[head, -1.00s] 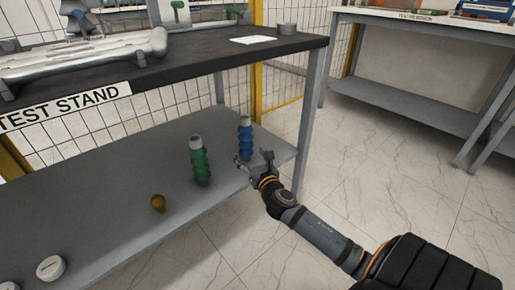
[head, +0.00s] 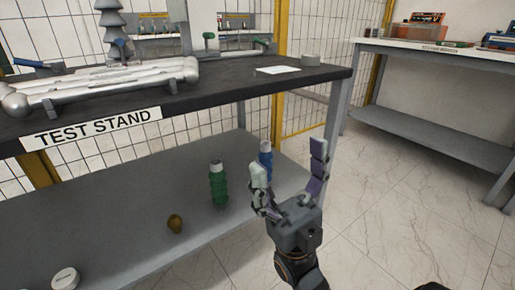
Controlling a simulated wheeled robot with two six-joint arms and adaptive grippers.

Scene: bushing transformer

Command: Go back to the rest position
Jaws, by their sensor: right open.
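My right gripper (head: 290,175) is open and empty, raised in front of the test stand's right end with its fingers pointing up. A blue ribbed bushing (head: 265,153) stands on the lower shelf (head: 125,225), partly hidden behind the gripper's left finger. A green ribbed bushing (head: 218,184) stands upright on the same shelf, left of the gripper and apart from it. My left gripper is not in view.
A small brown piece (head: 175,223) and a white round part (head: 65,278) lie on the shelf. A second table (head: 430,50) stands at right; floor between is clear.

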